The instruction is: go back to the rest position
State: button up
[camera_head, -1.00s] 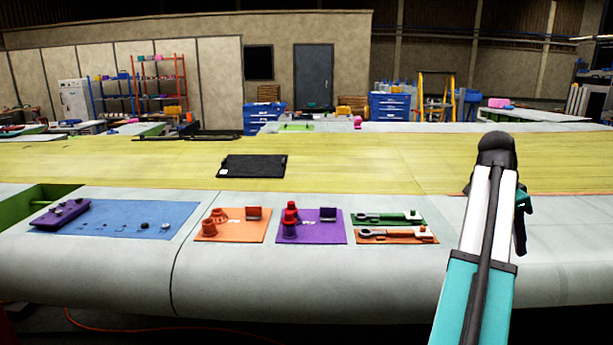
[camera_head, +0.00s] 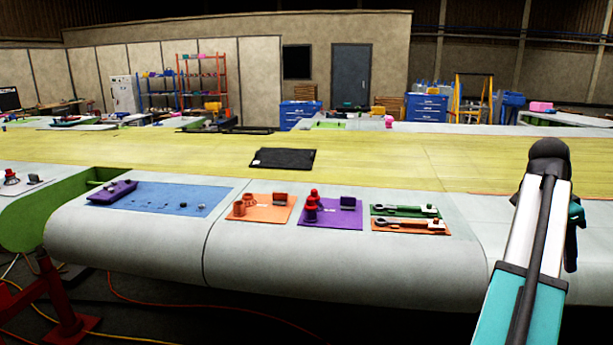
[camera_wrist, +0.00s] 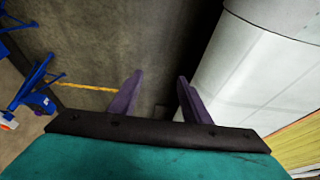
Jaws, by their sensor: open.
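My gripper (camera_wrist: 158,98) shows in the wrist view with its two purple fingers apart and nothing between them. Below the fingers is dark floor, beside the pale rounded edge of the wing (camera_wrist: 262,75). In the head view my arm rises at the right, and the gripper's fingers are hidden there. The wing's front surface (camera_head: 130,240) runs across the picture, to the left of my arm and behind it.
On the wing lie a blue mat (camera_head: 180,200) with a purple block, an orange mat (camera_head: 262,215), a purple mat (camera_head: 345,220) and wrench trays (camera_head: 410,226). A black panel (camera_head: 283,158) lies farther back. A red stand (camera_head: 60,310) and cables are at lower left.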

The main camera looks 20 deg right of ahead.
jog(key=w+a+f+n+y, duration=0.1)
jog(key=w+a+f+n, duration=0.1)
jog(key=w+a+f, duration=0.5)
jog(key=w+a+f+n, duration=0.2)
jog(key=w+a+f, duration=0.1)
jog(key=w+f, duration=0.65)
jog(key=w+a+f+n+g+y, duration=0.15)
jog(key=w+a+f, duration=0.25)
jog(key=a+f, duration=0.6)
jog(key=w+a+f+n+g, duration=0.1)
jog(key=w+a+f+n, duration=0.2)
jog(key=a+f, duration=0.7)
jog(key=s+a+f+n+g+b, duration=0.1)
jog(key=s+a+f+n, duration=0.2)
jog(key=a+f, duration=0.7)
jog(key=s+a+f+n, duration=0.35)
jog(key=a+f, duration=0.45)
jog(key=f, duration=0.4)
jog(key=s+a+f+n+y, duration=0.1)
jog(key=s+a+f+n, duration=0.8)
jog(key=s+a+f, duration=0.3)
jog(key=shift+s+a+f+n+b, duration=0.35)
jog(key=shift+s+a, duration=0.8)
jog(key=shift+s, duration=0.95)
